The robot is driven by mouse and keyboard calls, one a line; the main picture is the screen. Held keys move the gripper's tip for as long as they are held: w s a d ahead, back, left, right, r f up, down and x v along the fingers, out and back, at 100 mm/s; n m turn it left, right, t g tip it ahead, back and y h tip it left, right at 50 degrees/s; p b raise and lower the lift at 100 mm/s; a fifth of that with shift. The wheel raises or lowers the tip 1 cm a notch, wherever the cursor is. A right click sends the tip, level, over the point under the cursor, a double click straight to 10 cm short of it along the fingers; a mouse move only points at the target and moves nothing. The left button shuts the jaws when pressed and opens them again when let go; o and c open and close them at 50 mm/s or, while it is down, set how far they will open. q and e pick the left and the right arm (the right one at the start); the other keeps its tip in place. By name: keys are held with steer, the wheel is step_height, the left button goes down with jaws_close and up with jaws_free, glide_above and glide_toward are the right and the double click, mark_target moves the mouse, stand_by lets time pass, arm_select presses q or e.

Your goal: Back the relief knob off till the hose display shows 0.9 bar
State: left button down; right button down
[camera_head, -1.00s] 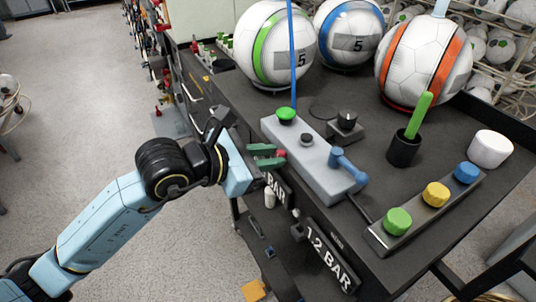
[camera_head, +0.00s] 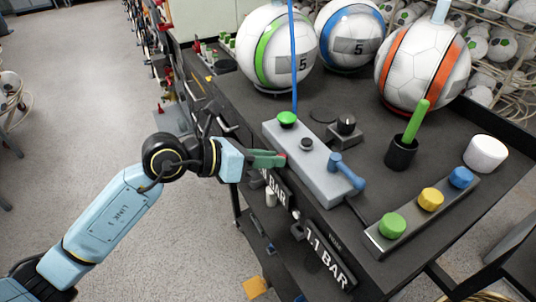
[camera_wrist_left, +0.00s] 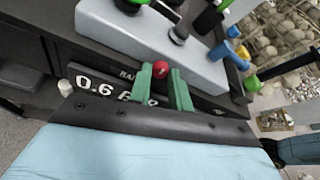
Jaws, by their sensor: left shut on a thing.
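The small red relief knob (camera_wrist_left: 160,69) sits on the near side of the grey press block (camera_head: 318,160). My left gripper (camera_wrist_left: 161,77) has its green fingers on either side of this knob and is shut on it. In the head view the fingers (camera_head: 270,159) mostly hide the knob. A display on the bench front (camera_head: 328,260) reads 1.1 BAR; its small label is too small to read. A second display (camera_wrist_left: 97,87) reads 0.6 in the left wrist view and is partly covered by the fingers. My right gripper is out of view.
The block carries a green button (camera_head: 287,118), a dark knob (camera_head: 306,144) and a blue lever (camera_head: 346,171). A dark cup (camera_head: 401,152) with a green stick and a strip of coloured knobs (camera_head: 409,219) stand to the right. Several footballs stand behind.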

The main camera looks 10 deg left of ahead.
arm_select(q)
steer(key=c, duration=1.3)
jaws_free()
steer(key=v, duration=1.3)
steer(key=shift+a+b, duration=0.2)
steer(key=shift+b, duration=0.15)
steer(key=shift+s, duration=0.1)
